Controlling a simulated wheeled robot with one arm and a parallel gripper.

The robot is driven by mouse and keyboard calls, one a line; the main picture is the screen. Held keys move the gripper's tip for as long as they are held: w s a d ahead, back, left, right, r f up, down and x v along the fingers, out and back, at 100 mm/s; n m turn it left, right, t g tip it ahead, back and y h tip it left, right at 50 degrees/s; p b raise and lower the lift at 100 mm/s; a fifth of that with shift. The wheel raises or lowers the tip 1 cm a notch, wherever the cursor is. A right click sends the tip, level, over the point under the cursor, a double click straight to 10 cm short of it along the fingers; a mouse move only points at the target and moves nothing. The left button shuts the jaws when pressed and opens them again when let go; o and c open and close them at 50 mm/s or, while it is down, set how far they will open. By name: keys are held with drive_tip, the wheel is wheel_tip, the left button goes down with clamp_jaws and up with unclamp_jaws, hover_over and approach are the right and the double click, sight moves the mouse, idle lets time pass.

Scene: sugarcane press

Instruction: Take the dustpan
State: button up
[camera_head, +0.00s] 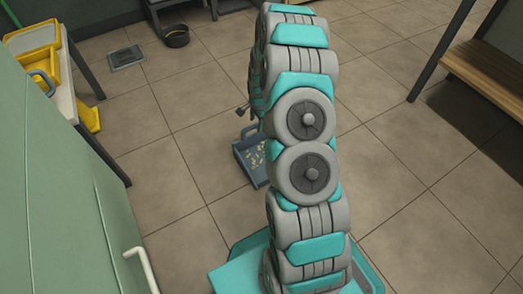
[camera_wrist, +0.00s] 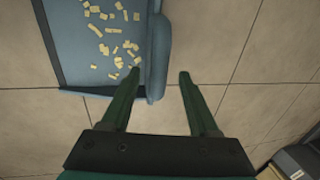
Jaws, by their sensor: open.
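The blue-grey dustpan (camera_head: 241,158) lies on the tiled floor, partly hidden behind my arm in the head view. Its handle (camera_head: 250,130) shows at its far end. In the wrist view the dustpan (camera_wrist: 75,40) fills the upper left and holds several small yellowish bits. My gripper (camera_wrist: 160,74) is open, with nothing held between its green fingers. The left finger overlaps the pan's lower right part, and the right finger is over bare floor. Whether a finger touches the pan I cannot tell.
A green cabinet (camera_head: 50,200) with a pale handle stands at the left. A table with yellow items (camera_head: 35,40) is behind it. A dark round bowl (camera_head: 176,36) and a floor drain (camera_head: 126,58) lie farther back. A wooden bench (camera_head: 490,70) stands at the right.

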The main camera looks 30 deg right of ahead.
sight(257, 124)
drive_tip(key=f, duration=0.3)
drive_tip(key=shift+w+d+f, duration=0.15)
drive_tip(key=shift+w, duration=0.15)
drive_tip(key=shift+c, duration=0.4)
clamp_jaws()
